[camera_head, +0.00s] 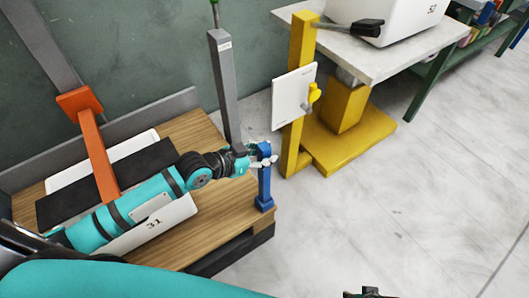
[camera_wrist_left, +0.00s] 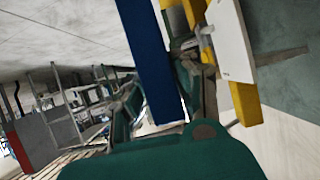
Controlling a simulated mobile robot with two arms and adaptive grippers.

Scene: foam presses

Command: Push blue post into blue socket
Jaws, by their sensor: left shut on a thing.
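The blue post (camera_head: 264,185) stands upright at the front right corner of the wooden bench. Its lower end meets the blue socket (camera_head: 264,205); I cannot tell how deep it sits. My left gripper (camera_head: 262,160) is shut on the upper part of the post. In the left wrist view the blue post (camera_wrist_left: 148,55) runs between the fingers of my left gripper (camera_wrist_left: 165,90), and the socket is not seen there. Part of my right gripper (camera_head: 369,293) shows at the bottom edge of the head view; its fingers are too cut off to read.
The wooden bench (camera_head: 205,140) carries an orange lever (camera_head: 98,150), a dark pad (camera_head: 65,207) and a grey post (camera_head: 224,90). A yellow stand (camera_head: 298,100) with a white panel (camera_head: 293,97) is close to the right of the post. The floor (camera_head: 400,200) at right is clear.

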